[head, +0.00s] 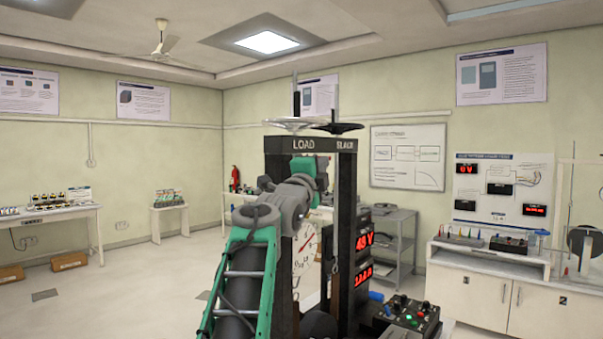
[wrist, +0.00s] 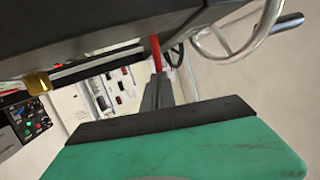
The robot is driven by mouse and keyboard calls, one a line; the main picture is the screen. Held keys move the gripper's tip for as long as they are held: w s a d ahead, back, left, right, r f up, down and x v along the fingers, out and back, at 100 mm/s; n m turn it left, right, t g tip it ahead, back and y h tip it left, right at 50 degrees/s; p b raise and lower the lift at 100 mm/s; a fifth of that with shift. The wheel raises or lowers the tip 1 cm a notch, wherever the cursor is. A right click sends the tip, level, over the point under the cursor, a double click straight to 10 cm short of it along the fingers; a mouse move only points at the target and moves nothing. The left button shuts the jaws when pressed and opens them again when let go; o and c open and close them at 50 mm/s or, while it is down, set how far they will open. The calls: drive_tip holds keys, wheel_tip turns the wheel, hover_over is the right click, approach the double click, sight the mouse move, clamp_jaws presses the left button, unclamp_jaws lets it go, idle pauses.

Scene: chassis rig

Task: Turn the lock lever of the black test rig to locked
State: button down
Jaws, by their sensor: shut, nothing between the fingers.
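The black test rig (head: 347,200) stands upright in the middle of the head view, with LOAD and SLACK lettered on its top beam. In the wrist view the dark underside of a beam (wrist: 110,35) fills the top. A narrow red piece (wrist: 156,52), which looks like the lock lever, hangs below it. My gripper (wrist: 157,82) is shut and empty, with its fingertips right at the red piece's lower end; I cannot tell whether they touch. In the head view my arm covers the rig's left part and hides the fingers and the lever. The lever's lock position cannot be read.
A pale handwheel (head: 294,124) and a black handwheel (head: 333,128) sit on top of the rig. Red digital displays (head: 363,258) and a control box (head: 408,312) are at its lower right. A grey shelf (head: 397,240) stands behind. Open floor (head: 120,290) lies to the left.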

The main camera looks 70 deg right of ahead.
drive_tip(key=shift+s+d+r, duration=0.1)
drive_tip(key=shift+d, duration=0.15)
idle(0.4)
